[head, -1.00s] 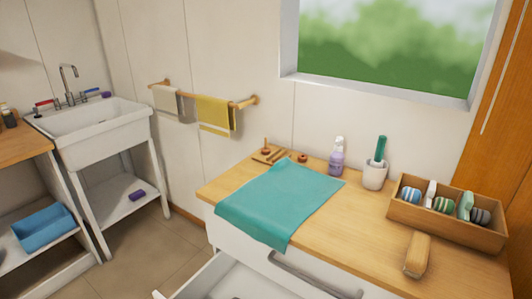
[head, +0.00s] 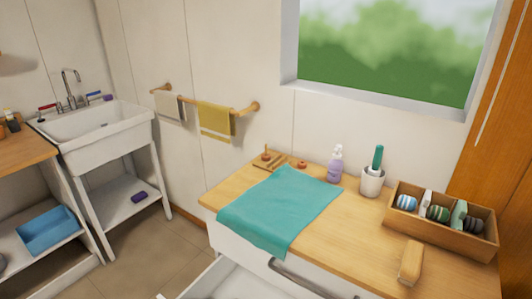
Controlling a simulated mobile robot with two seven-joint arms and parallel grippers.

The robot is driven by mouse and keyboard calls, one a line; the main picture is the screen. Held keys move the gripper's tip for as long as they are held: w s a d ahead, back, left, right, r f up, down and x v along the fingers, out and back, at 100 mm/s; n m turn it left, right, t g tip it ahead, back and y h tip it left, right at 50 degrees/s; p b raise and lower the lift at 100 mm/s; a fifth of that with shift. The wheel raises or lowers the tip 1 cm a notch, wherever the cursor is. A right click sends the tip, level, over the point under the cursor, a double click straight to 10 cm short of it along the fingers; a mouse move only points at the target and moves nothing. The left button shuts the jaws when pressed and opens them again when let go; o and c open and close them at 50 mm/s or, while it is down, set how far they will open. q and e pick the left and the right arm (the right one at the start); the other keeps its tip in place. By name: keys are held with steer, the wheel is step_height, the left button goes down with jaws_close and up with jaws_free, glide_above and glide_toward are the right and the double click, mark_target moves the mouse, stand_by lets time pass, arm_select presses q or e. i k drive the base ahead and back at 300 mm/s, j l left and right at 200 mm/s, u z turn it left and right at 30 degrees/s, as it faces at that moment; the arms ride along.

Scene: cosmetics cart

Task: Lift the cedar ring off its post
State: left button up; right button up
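A small wooden stand with an upright post (head: 266,150) is at the back left of the wooden countertop, beside the wall. A reddish-brown ring (head: 266,156) appears to sit low around the post. A second small reddish-brown round piece (head: 302,164) lies just right of the stand; I cannot tell its exact shape. Neither of my grippers shows in the head view.
A teal cloth (head: 280,209) covers the counter's left part. A purple pump bottle (head: 335,165), white cup (head: 372,182), wooden box (head: 440,240) and wooden-backed brush (head: 410,262) stand to the right. An open drawer (head: 240,284) juts out below.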

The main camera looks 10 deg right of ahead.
mark_target(268, 158)
steer(key=k+j, duration=0.1)
steer(key=j, duration=0.5)
steer(key=j+z, duration=0.25)
steer(key=j, duration=0.7)
steer(key=i+j+z, duration=0.15)
steer(key=j, duration=0.25)
steer(key=i+j+z, duration=0.1)
steer(key=j, duration=0.35)
steer(key=i+j+z, duration=0.15)
steer(key=j, duration=0.3)
steer(key=j+z, duration=0.15)
steer(key=j, duration=0.3)
steer(key=i+j+z, duration=0.1)
steer(key=j, duration=0.2)
steer(key=i+j+z, duration=0.2)
steer(key=i+j, duration=0.15)
steer(key=j, duration=0.25)
steer(key=i+j+z, duration=0.4)
steer(key=i+j, duration=0.25)
steer(key=j, duration=0.15)
